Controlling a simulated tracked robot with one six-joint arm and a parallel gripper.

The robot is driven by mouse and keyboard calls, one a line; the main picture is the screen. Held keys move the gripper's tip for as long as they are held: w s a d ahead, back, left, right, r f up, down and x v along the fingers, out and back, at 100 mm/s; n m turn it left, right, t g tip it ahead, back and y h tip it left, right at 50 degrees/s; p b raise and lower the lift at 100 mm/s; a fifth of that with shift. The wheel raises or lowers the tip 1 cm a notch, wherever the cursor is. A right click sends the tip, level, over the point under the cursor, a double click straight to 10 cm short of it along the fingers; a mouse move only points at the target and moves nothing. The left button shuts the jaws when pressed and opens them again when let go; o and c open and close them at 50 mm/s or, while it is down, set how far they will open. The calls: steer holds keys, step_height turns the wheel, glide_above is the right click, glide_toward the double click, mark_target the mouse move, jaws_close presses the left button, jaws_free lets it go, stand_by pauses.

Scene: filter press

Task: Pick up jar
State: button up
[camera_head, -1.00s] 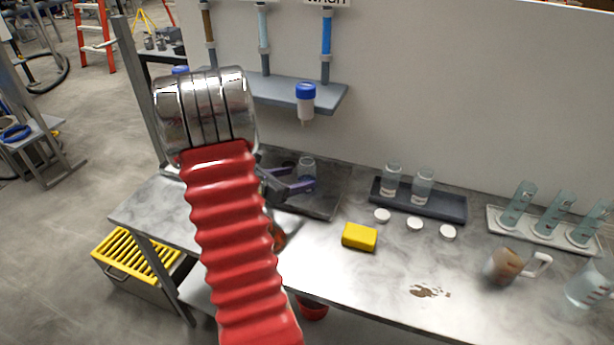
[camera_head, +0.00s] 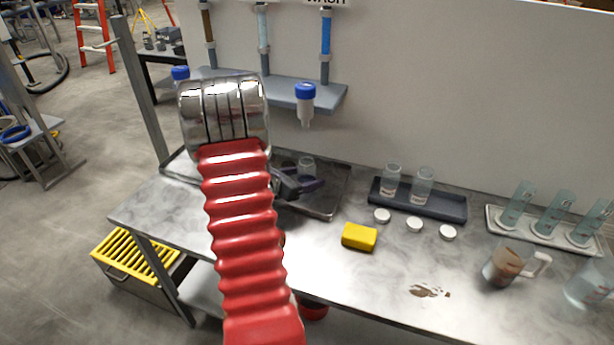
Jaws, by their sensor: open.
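A clear glass jar (camera_head: 306,166) stands upright on the grey metal tray (camera_head: 338,194) at the back left of the bench. My red, ribbed arm hides the tray's left part. Two more clear jars, a left one (camera_head: 391,179) and a right one (camera_head: 422,186), stand in a dark rack (camera_head: 450,209) to the right.
Three white lids, one of them here (camera_head: 414,224), and a yellow sponge (camera_head: 359,237) lie before the rack. A brown spill (camera_head: 429,291) lies near the front edge. A jug of brown liquid (camera_head: 506,264) and a rack of glass cylinders (camera_head: 552,220) stand at right. A shelf (camera_head: 325,94) hangs above.

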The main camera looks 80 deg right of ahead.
steer(key=shift+c, duration=0.4)
steer(key=c, duration=1.2)
steer(key=shift+r, duration=0.25)
